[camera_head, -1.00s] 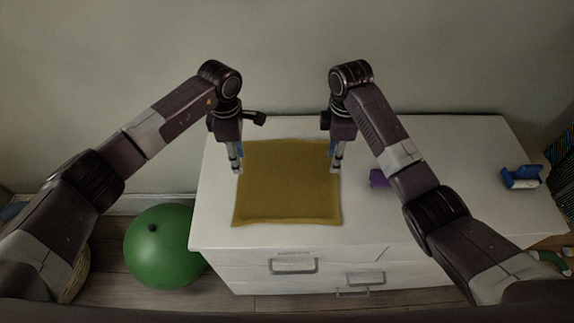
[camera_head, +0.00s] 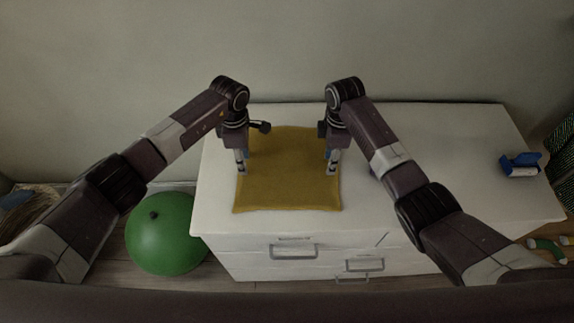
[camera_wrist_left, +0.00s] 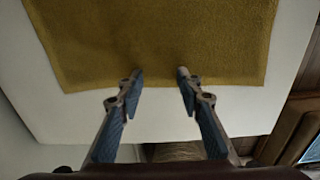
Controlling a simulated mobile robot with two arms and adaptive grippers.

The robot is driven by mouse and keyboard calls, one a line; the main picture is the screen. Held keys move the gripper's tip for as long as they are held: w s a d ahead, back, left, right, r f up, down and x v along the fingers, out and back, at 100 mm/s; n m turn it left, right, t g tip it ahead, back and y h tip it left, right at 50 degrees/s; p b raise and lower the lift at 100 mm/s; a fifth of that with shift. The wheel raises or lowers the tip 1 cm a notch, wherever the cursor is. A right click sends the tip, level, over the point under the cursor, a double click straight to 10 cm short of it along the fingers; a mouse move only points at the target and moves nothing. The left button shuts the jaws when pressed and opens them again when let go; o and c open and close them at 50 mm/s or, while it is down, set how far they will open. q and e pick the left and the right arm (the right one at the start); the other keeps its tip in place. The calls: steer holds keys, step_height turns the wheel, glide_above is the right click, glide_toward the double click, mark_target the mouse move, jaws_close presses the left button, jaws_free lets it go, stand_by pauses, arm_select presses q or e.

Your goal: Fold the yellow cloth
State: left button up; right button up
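The yellow cloth (camera_head: 287,180) lies flat and spread out on the white dresser top, left of its middle. It also fills the upper part of the left wrist view (camera_wrist_left: 160,35), with one edge running across just above the bare white surface. My left gripper (camera_head: 242,169) points down at the cloth's left edge. In the left wrist view its two fingers (camera_wrist_left: 160,76) are apart with nothing between them, tips over the cloth near that edge. My right gripper (camera_head: 331,168) points down at the cloth's right edge; its finger opening is too small to make out.
The white dresser (camera_head: 450,150) has bare room to the right of the cloth. A blue object (camera_head: 520,166) sits near its right end. A green ball (camera_head: 165,235) is on the floor to the left. A wall stands close behind the dresser.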

arm_select(q)
steer(key=shift+f, duration=0.1)
arm_select(e)
steer(key=shift+f, duration=0.1)
arm_select(q)
steer(key=shift+f, duration=0.15)
arm_select(e)
steer(key=shift+f, duration=0.15)
arm_select(q)
steer(key=shift+c, duration=1.3)
arm_select(e)
steer(key=shift+c, duration=1.2)
arm_select(q)
jaws_close()
arm_select(e)
jaws_close()
